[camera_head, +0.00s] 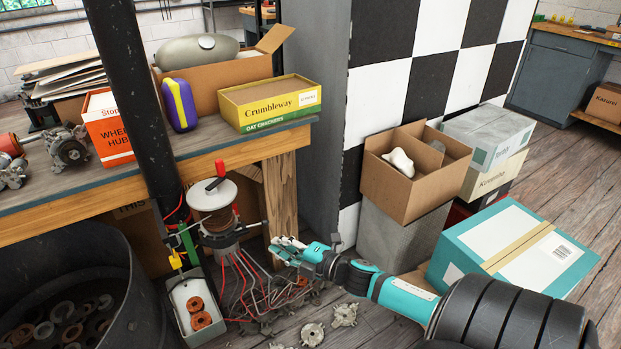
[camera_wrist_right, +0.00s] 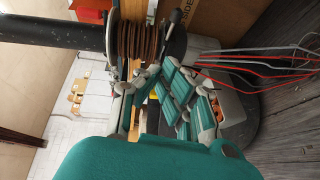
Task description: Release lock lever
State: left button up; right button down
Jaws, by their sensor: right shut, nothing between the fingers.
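A winding stand (camera_head: 214,228) with a white disc on top, a red-handled crank (camera_head: 216,172) and a copper-coloured coil stands on the floor by the workbench. The coil (camera_wrist_right: 138,40) also shows in the wrist view, with a dark lever-like part (camera_wrist_right: 173,38) beside it. I cannot tell for sure whether this is the lock lever. My right gripper (camera_head: 279,246) is shut and empty, just right of the stand, with its teal fingers (camera_wrist_right: 165,90) in front of the coil in the wrist view. Whether it touches the stand is unclear. My left gripper is not in view.
Red wires (camera_head: 252,285) and metal parts (camera_head: 313,334) lie on the floor below the gripper. A bin (camera_head: 198,280) with copper rings stands left, beside a black post (camera_head: 140,100) and a dark drum (camera_head: 125,262). A teal-and-white box (camera_head: 520,245) stands right.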

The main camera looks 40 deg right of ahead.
pick_arm(q)
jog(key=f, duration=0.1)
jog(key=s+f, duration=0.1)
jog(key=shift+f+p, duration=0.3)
jog(key=shift+p, duration=0.05)
pick_arm(e)
jog(key=d+v, duration=0.1)
jog(key=v, duration=0.6)
jog(key=shift+d+f, duration=0.2)
jog(key=shift+w, duration=0.1)
